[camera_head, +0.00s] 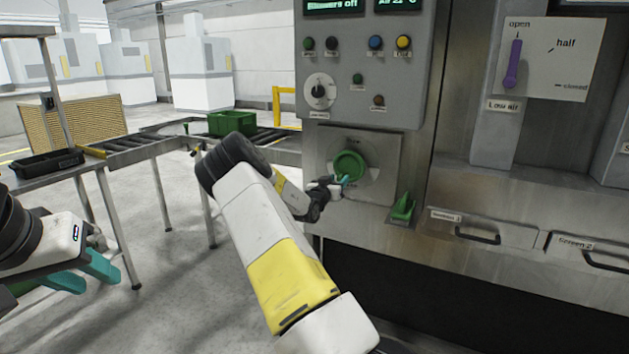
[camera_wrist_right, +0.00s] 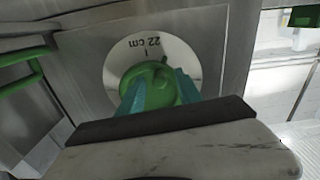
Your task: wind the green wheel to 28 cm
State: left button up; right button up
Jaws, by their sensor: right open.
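The green wheel (camera_head: 349,163) sits on a steel panel below the control box. In the right wrist view the wheel (camera_wrist_right: 148,76) is in front of a round white plate (camera_wrist_right: 174,49) that reads "22 cm", upside down in that picture. My right gripper (camera_head: 343,180) is at the lower edge of the wheel. In the wrist view the teal fingers of my right gripper (camera_wrist_right: 158,92) are open, one on each side of the wheel; contact cannot be told. My left gripper (camera_head: 97,272) is low at the left, apart from everything, its two teal fingers spread.
A green handle (camera_head: 403,208) sticks out right of the wheel. Above are a control box (camera_head: 366,65) with buttons and a purple lever (camera_head: 514,65) at "open". Drawer handles (camera_head: 477,236) are lower right. A green crate (camera_head: 232,123) stands on rollers at the left.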

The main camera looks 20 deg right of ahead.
jog(key=shift+w+d, duration=0.25)
grip_shut()
jog(key=shift+a+m, duration=0.1)
jog(key=shift+m, duration=0.2)
